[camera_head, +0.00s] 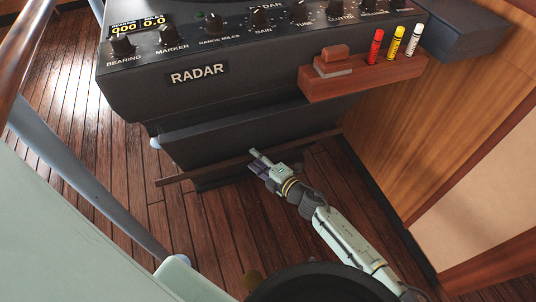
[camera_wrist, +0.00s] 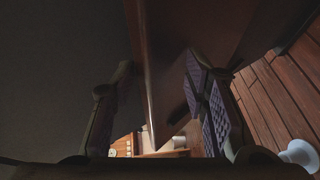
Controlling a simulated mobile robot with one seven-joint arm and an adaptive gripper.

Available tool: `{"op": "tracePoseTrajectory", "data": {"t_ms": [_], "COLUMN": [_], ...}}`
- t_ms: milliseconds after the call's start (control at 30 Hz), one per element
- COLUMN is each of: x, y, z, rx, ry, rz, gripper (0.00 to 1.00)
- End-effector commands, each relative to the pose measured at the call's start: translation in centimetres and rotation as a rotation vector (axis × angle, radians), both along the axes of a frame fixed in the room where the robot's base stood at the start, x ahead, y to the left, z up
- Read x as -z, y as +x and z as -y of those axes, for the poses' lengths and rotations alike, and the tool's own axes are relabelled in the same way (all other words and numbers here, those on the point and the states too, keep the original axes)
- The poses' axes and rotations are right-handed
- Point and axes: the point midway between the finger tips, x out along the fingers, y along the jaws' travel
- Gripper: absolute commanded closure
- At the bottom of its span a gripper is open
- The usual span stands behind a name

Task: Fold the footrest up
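The footrest is a long, dark reddish-brown wooden board (camera_head: 205,171) low along the base of the radar console. In the head view it shows as a thin strip, so its exact tilt is hard to tell. My gripper (camera_head: 257,163) is at the board's near side, around the middle of its length. In the wrist view the board (camera_wrist: 165,75) runs between my two fingers (camera_wrist: 155,105), with one finger on each side. The fingers are apart; I cannot tell whether either touches the wood. The board's hinge is not visible.
The dark radar console (camera_head: 215,95) overhangs the footrest. A wooden holder (camera_head: 365,82) with red, yellow and white markers juts out at its right. A wood-panelled wall (camera_head: 440,130) stands close on the right. A grey-blue rail (camera_head: 90,185) runs at left. Plank floor (camera_head: 220,220) is open between.

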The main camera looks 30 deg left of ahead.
Motion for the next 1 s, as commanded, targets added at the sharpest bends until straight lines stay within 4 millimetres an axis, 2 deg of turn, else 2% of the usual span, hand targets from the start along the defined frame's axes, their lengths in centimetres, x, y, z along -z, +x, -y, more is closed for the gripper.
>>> {"op": "tracePoseTrajectory", "data": {"t_ms": [300,500,700,1000], "x": [-0.9,-1.4,-1.6,-1.6], "y": [-1.3,-2.3,-2.8,-2.8], "z": [6.3,9.5,10.7,10.7], "rx": [0.009,0.006,0.003,0.002], "ry": [-0.001,0.001,0.002,0.002], "rz": [0.003,0.004,0.003,0.003], "gripper": [0.62,0.62,0.62,0.62]}}
